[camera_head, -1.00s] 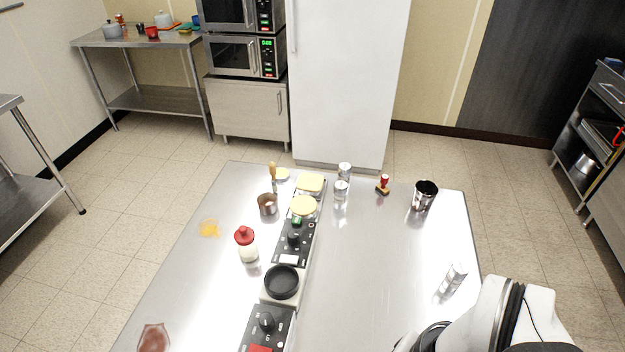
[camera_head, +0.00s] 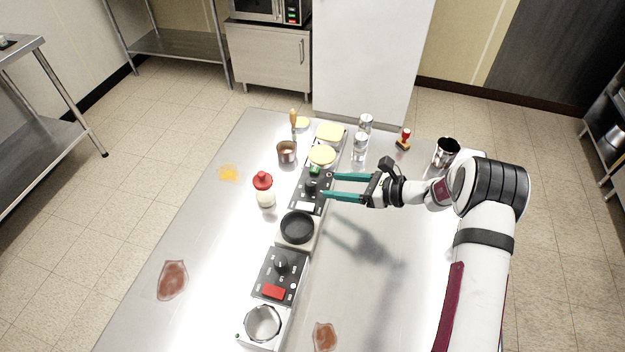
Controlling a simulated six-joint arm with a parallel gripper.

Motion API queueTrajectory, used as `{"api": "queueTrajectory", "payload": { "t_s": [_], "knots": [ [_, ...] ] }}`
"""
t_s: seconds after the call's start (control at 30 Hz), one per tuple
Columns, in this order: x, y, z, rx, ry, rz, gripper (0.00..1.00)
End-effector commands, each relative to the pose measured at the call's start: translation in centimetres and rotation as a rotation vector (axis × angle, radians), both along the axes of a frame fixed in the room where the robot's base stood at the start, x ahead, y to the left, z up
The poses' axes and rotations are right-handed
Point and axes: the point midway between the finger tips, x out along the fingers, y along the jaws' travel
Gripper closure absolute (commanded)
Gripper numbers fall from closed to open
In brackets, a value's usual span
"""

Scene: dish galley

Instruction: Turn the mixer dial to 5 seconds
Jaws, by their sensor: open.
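A black control panel (camera_head: 322,198) with a round black dial (camera_head: 311,187), a green button (camera_head: 314,170) and a white label is in the middle of the row of units. A second black panel (camera_head: 268,282) with a black dial (camera_head: 281,266) and a red switch (camera_head: 273,292) sits nearer the front. I cannot read which panel is the mixer's, nor either dial's setting. My gripper (camera_head: 328,186) has two long teal fingers, open and empty. It reaches from the right, its tips just right of the farther dial. Contact with that dial cannot be told.
A black pan (camera_head: 297,227) and a metal cup (camera_head: 263,322) stand in the row. A red-capped jar (camera_head: 264,190) and a copper-coloured pot (camera_head: 287,152) are left of it. Shakers (camera_head: 360,148), a red-handled stamp (camera_head: 404,139) and a steel cup (camera_head: 446,151) stand behind the arm.

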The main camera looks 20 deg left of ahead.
Motion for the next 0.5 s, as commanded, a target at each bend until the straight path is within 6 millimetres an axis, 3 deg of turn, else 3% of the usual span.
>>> {"api": "queueTrajectory", "payload": {
  "t_s": [0.1,0.2,0.5],
  "knots": [
    [0.4,3.1,-1.3,-0.001,0.000,0.005,0.34],
    [0.8,4.9,-2.1,-0.001,0.000,0.003,0.34],
    [1.3,7.2,-3.0,-0.001,0.000,0.001,0.34]
  ]
}}
